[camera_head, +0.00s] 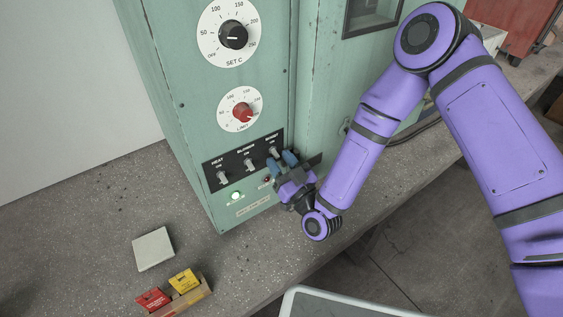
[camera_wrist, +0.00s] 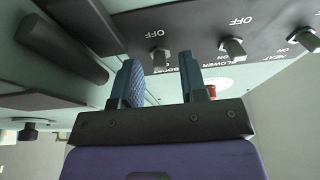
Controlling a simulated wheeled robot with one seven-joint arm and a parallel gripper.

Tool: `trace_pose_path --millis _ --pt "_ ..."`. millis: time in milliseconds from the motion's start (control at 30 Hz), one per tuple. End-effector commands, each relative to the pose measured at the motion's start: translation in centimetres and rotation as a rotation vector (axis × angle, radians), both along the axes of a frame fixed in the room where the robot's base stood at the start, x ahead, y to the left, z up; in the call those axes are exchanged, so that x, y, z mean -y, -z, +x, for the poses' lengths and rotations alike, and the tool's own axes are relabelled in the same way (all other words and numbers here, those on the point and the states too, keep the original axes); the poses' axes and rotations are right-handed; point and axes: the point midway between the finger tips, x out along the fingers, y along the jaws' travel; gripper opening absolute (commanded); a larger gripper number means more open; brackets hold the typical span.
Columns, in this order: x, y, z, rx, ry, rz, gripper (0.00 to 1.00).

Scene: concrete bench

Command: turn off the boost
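The boost switch (camera_head: 273,151) is the rightmost of three toggles on the black panel of the green oven cabinet. It also shows in the wrist view (camera_wrist: 160,58), nearest my fingers. I cannot tell which way its lever is set. My gripper (camera_head: 284,161) is at the panel's right end, just below the boost switch. In the wrist view my gripper (camera_wrist: 161,72) has its two blue fingers apart, with the boost lever in line with the gap and nothing held. I cannot tell whether a finger touches the lever.
The blower switch (camera_head: 249,164) and heat switch (camera_head: 222,177) sit to the left. Above are a red limit knob (camera_head: 242,112) and a black temperature knob (camera_head: 233,35). A pale block (camera_head: 153,249) and a small box (camera_head: 184,297) lie on the bench.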

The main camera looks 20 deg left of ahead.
Motion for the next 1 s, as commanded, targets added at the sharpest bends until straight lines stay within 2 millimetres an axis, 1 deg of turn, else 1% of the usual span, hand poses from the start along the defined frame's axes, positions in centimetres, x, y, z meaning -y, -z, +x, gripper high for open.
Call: trace_pose_path --millis 167,600,800,1000 --pt "0.6 0.3 -0.5 -0.001 -0.001 -0.002 0.39" --pt "5.3 2.5 -4.3 -0.008 0.003 -0.003 0.39" --pt "6.8 3.1 -5.7 -0.006 0.001 -0.002 0.39" --pt "7.7 3.4 -6.5 -0.001 0.0 0.0 0.39"
